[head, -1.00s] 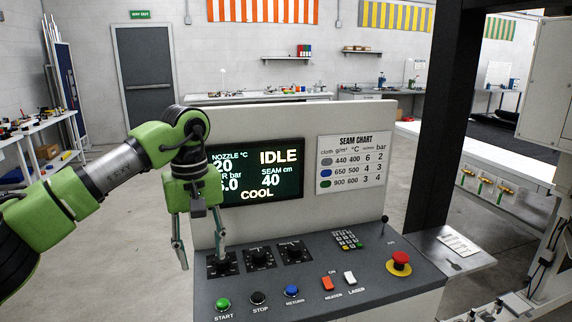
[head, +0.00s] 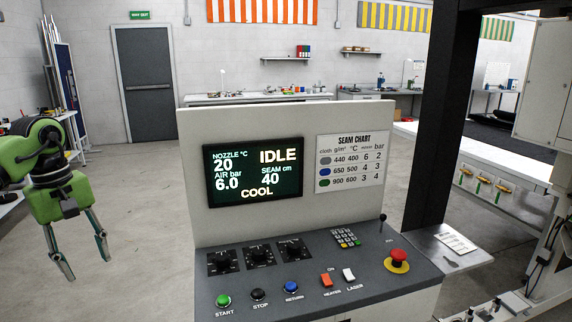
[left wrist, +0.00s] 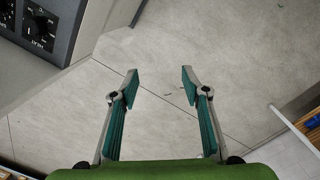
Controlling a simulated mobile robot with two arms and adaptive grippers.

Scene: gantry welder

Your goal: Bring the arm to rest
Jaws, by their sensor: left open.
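My left gripper (head: 88,262) hangs at the left of the head view, clear of the control console (head: 190,180). Its fingers point down and stand apart with nothing between them. In the left wrist view the open fingers (left wrist: 160,80) have bare grey floor below them. The console's corner with a dial (left wrist: 38,28) shows at the upper left there. The console screen (head: 254,172) reads IDLE, 20 °C, 6.0 bar, 40 cm and COOL. My right gripper is in neither view.
The console panel carries dials (head: 258,257), a green start button (head: 223,301) and a red stop knob (head: 397,258). A dark post (head: 438,120) stands to the right. Open floor (head: 140,190) lies left of the console. A cluttered shelf edge (left wrist: 300,118) shows at right in the wrist view.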

